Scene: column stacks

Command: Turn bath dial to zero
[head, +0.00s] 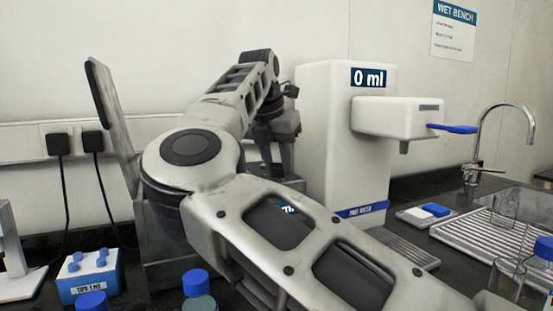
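A grey metal box (160,245), which looks like the bath, stands behind my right arm, with a raised lid panel (115,120) at its left. A scrap of its blue and white label (287,209) shows through an opening in my arm. The dial cannot be made out; my arm covers most of the box's front. My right gripper (279,160) points down over the back right part of the box, beside the white dispenser. Its fingers are dark and partly hidden, so whether they are open or touch anything is unclear. My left gripper is out of view.
A white dispenser (330,130) reading "0 ml" with a blue lever (452,128) stands right of the gripper. A tap (505,110), drainer (490,235) and glassware are at right. A blue-and-white tip box (88,275) and blue-capped bottles (196,283) stand at front left.

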